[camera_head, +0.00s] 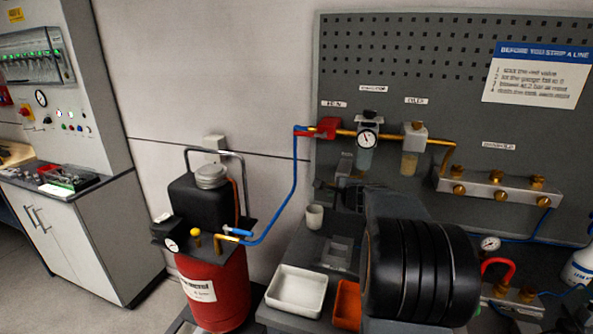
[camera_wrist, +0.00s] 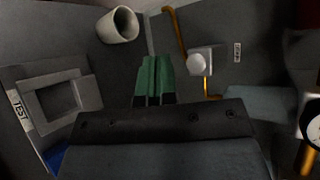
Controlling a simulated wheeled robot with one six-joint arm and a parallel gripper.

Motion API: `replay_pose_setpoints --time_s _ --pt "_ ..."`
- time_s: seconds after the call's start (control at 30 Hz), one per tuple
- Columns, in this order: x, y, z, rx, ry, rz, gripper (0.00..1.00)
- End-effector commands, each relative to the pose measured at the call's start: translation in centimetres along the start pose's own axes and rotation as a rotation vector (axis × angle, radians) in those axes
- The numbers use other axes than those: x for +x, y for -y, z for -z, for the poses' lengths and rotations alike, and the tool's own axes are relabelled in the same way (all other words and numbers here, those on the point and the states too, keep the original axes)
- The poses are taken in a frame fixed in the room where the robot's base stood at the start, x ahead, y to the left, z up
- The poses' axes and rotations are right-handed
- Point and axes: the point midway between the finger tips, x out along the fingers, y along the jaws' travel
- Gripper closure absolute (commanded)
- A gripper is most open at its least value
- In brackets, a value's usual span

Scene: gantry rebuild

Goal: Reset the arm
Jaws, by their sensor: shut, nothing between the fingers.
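My gripper (camera_wrist: 154,80) shows in the wrist view with its two green fingers together and nothing between them. It points over the bench, apart from the white cup (camera_wrist: 118,26) at upper left and the grey square fixture (camera_wrist: 66,98) at left. In the head view my black ribbed arm fills the lower right middle, in front of the grey pegboard (camera_head: 460,95). My fingertips cannot be made out there, and the arm hides part of the bench.
A red tank (camera_head: 212,290), white tray (camera_head: 297,291), orange bin (camera_head: 347,304) and white cup (camera_head: 314,216) are left of my arm. A blue hose (camera_head: 293,190) rises to the brass line.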

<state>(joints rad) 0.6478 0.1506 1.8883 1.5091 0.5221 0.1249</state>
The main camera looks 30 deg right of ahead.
Motion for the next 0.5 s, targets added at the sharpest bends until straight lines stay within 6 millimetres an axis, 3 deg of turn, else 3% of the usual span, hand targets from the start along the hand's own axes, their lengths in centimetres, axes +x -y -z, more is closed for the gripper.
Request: replay_pose_setpoints --time_s 0.2,0.27,0.37,0.5 --pt "0.0 0.0 0.0 -0.005 0.003 0.000 1.00" --pt "0.0 -0.8 -0.4 -0.058 0.027 -0.034 1.00" --pt "-0.3 -4.5 -0.9 -0.189 0.070 -0.158 1.00" --pt "-3.4 -10.9 -4.9 -0.517 0.207 -0.393 1.00"
